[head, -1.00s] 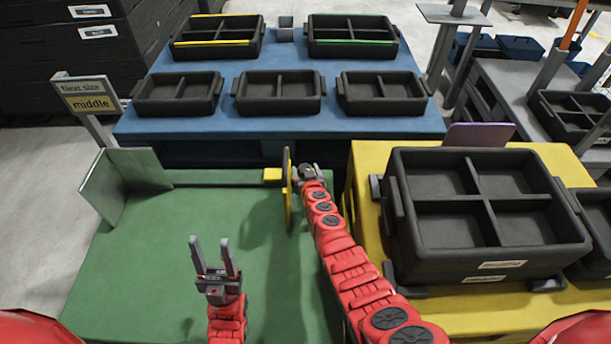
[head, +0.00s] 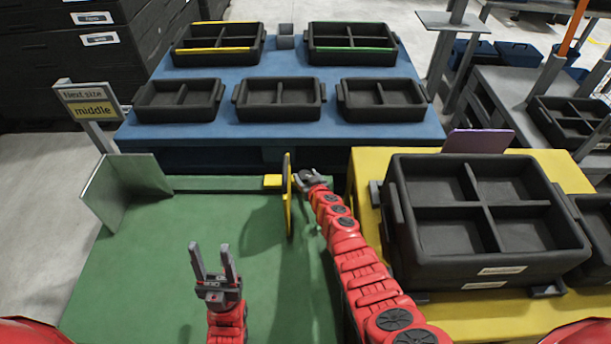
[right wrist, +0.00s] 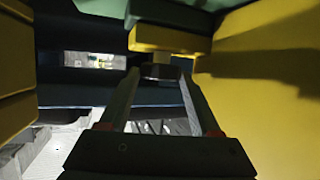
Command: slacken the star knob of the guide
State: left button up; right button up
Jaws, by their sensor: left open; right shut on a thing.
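The guide is a yellow upright plate (head: 287,200) with a yellow block (head: 272,181) at the far edge of the green table. In the right wrist view its yellow parts (right wrist: 170,39) show above and to the right. The star knob (right wrist: 160,72) appears there as a small dark piece under the yellow block, between my fingertips. My right gripper (head: 305,178) is beside the plate's right face and shut on the knob; the wrist view shows its two fingers (right wrist: 158,88) on either side. The knob cannot be made out in the head view. My left gripper (head: 212,258) is open and empty above the green table.
A grey angled stop (head: 128,190) stands at the green table's (head: 150,270) left corner. A sign (head: 90,104) reads "Next size: middle". A large black divided crate (head: 490,260) sits on the yellow table to the right. Black trays stand on the blue table (head: 280,130) behind.

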jog(key=shift+d+f+n+g+y, duration=0.1)
jog(key=shift+n+g+y, duration=0.3)
jog(key=shift+n+y, duration=0.4)
jog(key=o, duration=1.1)
jog(key=shift+s+p, duration=0.15)
jog(key=shift+p, duration=0.2)
jog(key=p+v, duration=0.7)
